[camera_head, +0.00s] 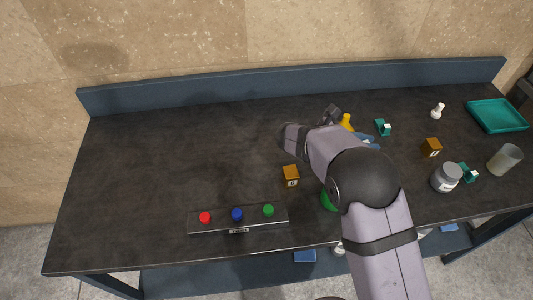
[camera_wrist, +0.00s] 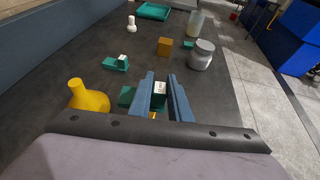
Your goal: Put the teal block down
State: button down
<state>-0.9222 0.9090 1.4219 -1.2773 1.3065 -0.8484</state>
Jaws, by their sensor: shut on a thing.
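My gripper (camera_wrist: 160,84) has its two blue fingers shut on a teal block (camera_wrist: 160,100) with a white labelled face, seen between the fingers in the wrist view. A teal part also shows just left of the left finger. In the head view my gripper (camera_head: 370,140) is over the right half of the table, largely behind my arm; the held block is hidden there. I cannot tell whether the block touches the table. A second teal block (camera_head: 383,127) lies just beyond the fingers, also in the wrist view (camera_wrist: 117,63). A third (camera_head: 468,172) lies by the grey jar.
A yellow flask-shaped thing (camera_wrist: 90,97) stands left of the fingers. An orange block (camera_head: 431,147), grey jar (camera_head: 446,178), clear cup (camera_head: 505,159), white piece (camera_head: 437,111) and teal tray (camera_head: 497,116) are to the right. A button panel (camera_head: 222,227) lies in front. The table's left (camera_head: 170,150) is clear.

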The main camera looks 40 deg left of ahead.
jog(key=s+a+r+n+t+y+b, duration=0.1)
jog(key=s+a+r+n+y+b, duration=0.2)
jog(key=a, duration=0.6)
jog(key=s+a+r+n+t+y+b, duration=0.1)
jog(key=s+a+n+y, duration=0.3)
jog(key=a, duration=0.5)
jog(key=s+a+r+n+y+b, duration=0.2)
jog(key=s+a+n+y+b, duration=0.15)
jog(key=a, duration=0.45)
jog(key=n+g+y+p, duration=0.1)
jog(key=n+g+y, duration=0.2)
jog(key=n+y, duration=0.35)
send_over(233, 148)
notch_tip(233, 148, down, 4)
jog(key=shift+m+y, duration=0.3)
jog(key=shift+f, duration=5)
jog(key=shift+f, duration=0.2)
jog(key=c, duration=1.6)
grip_release()
jog(key=shift+c, duration=0.2)
